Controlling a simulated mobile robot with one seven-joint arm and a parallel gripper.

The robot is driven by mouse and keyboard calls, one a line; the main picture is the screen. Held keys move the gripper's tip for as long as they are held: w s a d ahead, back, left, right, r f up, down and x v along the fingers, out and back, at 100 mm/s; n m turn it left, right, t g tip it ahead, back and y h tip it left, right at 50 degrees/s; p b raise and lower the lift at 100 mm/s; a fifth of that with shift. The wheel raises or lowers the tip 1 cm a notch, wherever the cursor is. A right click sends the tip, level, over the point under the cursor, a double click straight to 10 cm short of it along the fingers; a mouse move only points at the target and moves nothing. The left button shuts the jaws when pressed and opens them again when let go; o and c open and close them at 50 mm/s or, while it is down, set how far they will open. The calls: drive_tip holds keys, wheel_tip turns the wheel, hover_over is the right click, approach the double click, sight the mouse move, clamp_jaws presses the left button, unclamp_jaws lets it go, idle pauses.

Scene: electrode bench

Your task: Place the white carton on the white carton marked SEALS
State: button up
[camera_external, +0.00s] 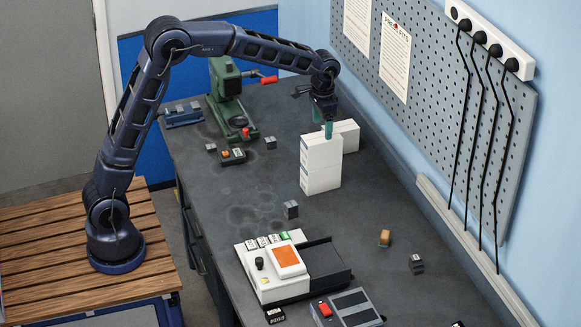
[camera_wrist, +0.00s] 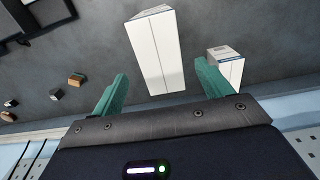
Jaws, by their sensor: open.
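In the external view, white cartons stand near the back wall. The front one (camera_external: 321,152) appears to sit on another white carton (camera_external: 321,181), with small printed labels on their left ends. A further white carton (camera_external: 348,133) is just behind. My gripper (camera_external: 323,123) is open and points down at the front carton's top edge. In the wrist view, a white carton (camera_wrist: 155,52) lies ahead between the spread green fingers (camera_wrist: 161,70), and a smaller-looking carton (camera_wrist: 230,70) shows beyond the right finger. I cannot read SEALS on any carton, nor tell whether the fingers touch one.
A green press (camera_external: 227,98) stands left of the cartons. A white device with an orange screen (camera_external: 286,258) and a black meter (camera_external: 347,308) are at the front. A small orange block (camera_external: 385,238) and grey blocks lie around.

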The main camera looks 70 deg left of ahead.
wheel_tip(320, 180, up, 5)
drive_tip(key=shift+s+f, duration=0.1)
drive_tip(key=shift+f, duration=0.1)
drive_tip(key=s+d+r+t, duration=0.1)
drive_tip(key=s+r, duration=0.4)
drive_tip(key=s, duration=0.7)
drive_tip(key=s+d+r+t, duration=0.15)
drive_tip(key=s+r, duration=0.35)
drive_tip(key=s, duration=0.6)
drive_tip(key=s+f+t, duration=0.1)
drive_tip(key=s+f, duration=0.1)
drive_tip(key=s, duration=1)
drive_tip(key=s+d+f+t, duration=0.1)
drive_tip(key=s+f, duration=0.2)
drive_tip(key=s, duration=0.8)
drive_tip(key=shift+s+d+f, duration=0.25)
drive_tip(key=shift+s+f, duration=0.05)
drive_tip(key=shift+s, duration=0.05)
